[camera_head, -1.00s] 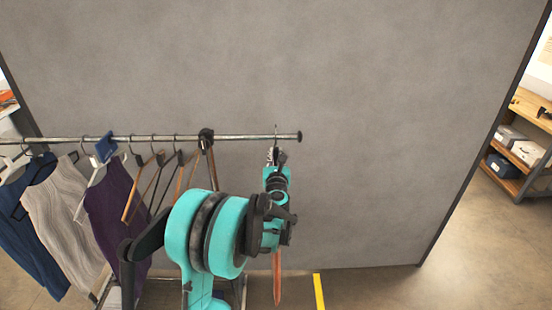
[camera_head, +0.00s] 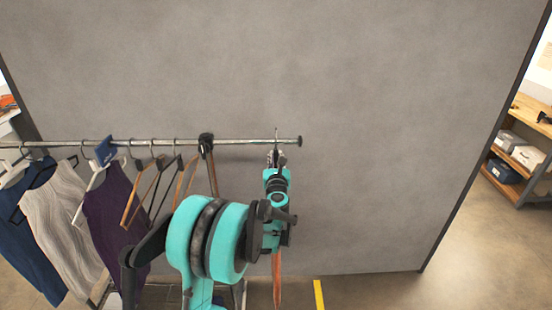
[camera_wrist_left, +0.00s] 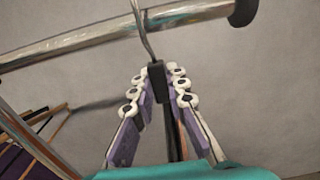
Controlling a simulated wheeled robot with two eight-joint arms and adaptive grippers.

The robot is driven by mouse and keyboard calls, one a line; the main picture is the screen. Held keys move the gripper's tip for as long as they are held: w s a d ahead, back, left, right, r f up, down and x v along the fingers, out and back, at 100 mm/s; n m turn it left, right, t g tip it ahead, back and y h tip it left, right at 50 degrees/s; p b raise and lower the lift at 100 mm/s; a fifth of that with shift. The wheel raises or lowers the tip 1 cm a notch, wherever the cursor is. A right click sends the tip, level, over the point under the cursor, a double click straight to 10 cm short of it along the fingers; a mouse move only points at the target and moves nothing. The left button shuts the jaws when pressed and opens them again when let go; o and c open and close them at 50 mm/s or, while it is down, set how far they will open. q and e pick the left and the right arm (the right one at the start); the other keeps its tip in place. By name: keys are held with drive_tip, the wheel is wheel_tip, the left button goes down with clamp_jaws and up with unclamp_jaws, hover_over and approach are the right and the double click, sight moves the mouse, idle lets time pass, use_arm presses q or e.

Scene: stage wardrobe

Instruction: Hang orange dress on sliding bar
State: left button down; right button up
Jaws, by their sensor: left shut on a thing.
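My left gripper (camera_head: 275,157) is at the right end of the sliding bar (camera_head: 240,141). It is shut on the black neck of a hanger (camera_wrist_left: 157,80). In the left wrist view my left gripper (camera_wrist_left: 157,90) has one finger on each side of that neck. The hanger's metal hook (camera_wrist_left: 142,30) rises across the bar (camera_wrist_left: 80,38); its top is cut off there. In the head view the hook (camera_head: 276,133) shows at the bar, just inside the end cap. A narrow orange strip of the dress (camera_head: 278,280) hangs below my arm, which hides the rest. My right gripper is not in view.
Left along the bar hang a blue garment (camera_head: 32,240), a beige top (camera_head: 62,220), a purple garment (camera_head: 112,215) and several empty hangers (camera_head: 140,190). A black clamp (camera_head: 206,143) sits on the bar left of my gripper.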

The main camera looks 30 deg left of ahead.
sight(276, 164)
use_arm(q)
drive_tip(key=shift+f+b, duration=1.55)
drive_tip(key=shift+f, duration=0.2)
drive_tip(key=c, duration=1.4)
unclamp_jaws()
drive_tip(key=shift+r, duration=0.1)
drive_tip(key=shift+c, duration=0.2)
